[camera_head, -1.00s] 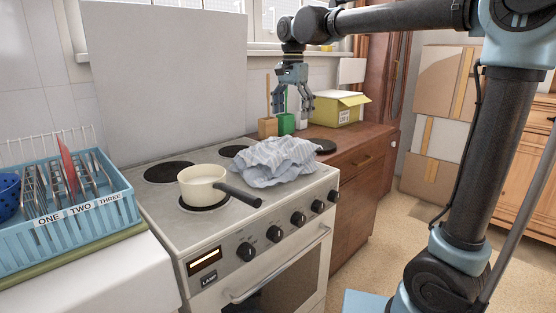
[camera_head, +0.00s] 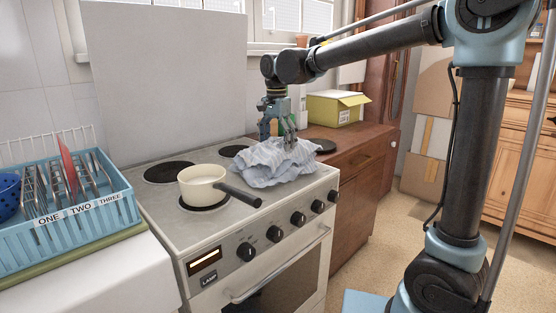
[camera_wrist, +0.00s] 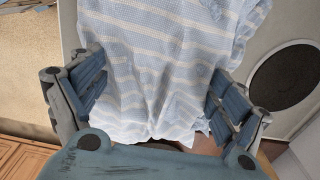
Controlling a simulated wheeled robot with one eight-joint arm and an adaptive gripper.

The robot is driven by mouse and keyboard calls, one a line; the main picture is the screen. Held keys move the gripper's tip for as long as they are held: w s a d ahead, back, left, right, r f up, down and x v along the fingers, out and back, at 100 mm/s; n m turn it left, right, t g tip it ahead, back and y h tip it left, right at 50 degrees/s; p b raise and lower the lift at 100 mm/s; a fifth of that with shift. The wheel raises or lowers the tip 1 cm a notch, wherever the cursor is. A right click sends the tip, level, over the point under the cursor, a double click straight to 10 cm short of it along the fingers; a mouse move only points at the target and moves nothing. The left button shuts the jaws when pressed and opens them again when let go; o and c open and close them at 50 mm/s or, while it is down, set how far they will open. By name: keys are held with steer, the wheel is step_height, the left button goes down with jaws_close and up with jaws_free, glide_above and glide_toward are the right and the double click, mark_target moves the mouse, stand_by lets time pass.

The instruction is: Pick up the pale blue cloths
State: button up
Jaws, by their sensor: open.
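I cannot tell how many cloths are in the heap. My gripper (camera_head: 278,138) points down at the heap, with its fingertips at the top of the cloth. In the wrist view my gripper (camera_wrist: 155,95) is open, one finger on each side of the fabric. I cannot tell whether the fingers touch it.
A cream saucepan (camera_head: 203,186) with a dark handle stands on the stove (camera_head: 215,235), left of the cloths. A blue dish rack (camera_head: 85,214) stands at the left. A yellow box (camera_head: 334,108) stands on the wooden counter (camera_head: 350,145) behind the cloths.

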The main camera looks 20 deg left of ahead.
mark_target(276, 158)
steer(key=shift+a+f, duration=0.1)
steer(key=shift+f, duration=3.05)
steer(key=shift+s, duration=0.1)
steer(key=c, duration=1.4)
steer(key=shift+o, duration=0.2)
steer(key=shift+r, duration=0.15)
